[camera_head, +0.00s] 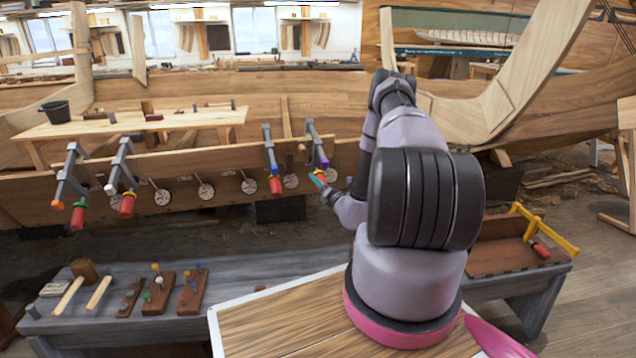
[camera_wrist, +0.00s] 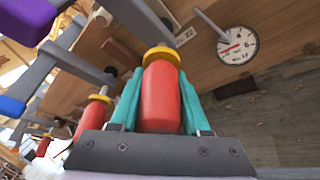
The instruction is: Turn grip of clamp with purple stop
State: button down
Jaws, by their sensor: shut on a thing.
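The clamp with the purple stop (camera_head: 324,163) is the rightmost clamp on the hull plank in the head view. Its purple stop also fills the upper left corner of the wrist view (camera_wrist: 22,18). Its red grip (camera_wrist: 161,98), with a yellow collar (camera_wrist: 161,54) at the far end, stands between my teal fingers in the wrist view. My gripper (camera_wrist: 161,88) is shut on this grip, one finger on each side. In the head view my gripper (camera_head: 320,180) is at the clamp's lower end, and the grip is mostly hidden there.
A round dial (camera_wrist: 237,45) with a red needle sits right of the grip. The blue-stop clamp (camera_head: 270,150) is close on the left; white-stop (camera_head: 110,188) and orange-stop (camera_head: 58,204) clamps are farther left. A grey bench (camera_head: 230,268) with tools stands below the plank.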

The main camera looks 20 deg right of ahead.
dwell(0.3)
jog(key=shift+c, duration=1.9)
grip_release()
jog(key=shift+s, duration=0.15)
jog(key=s+d+f, duration=0.1)
jog(key=s, duration=0.9)
jog(key=shift+s, duration=0.25)
jog(key=shift+d+f, duration=0.1)
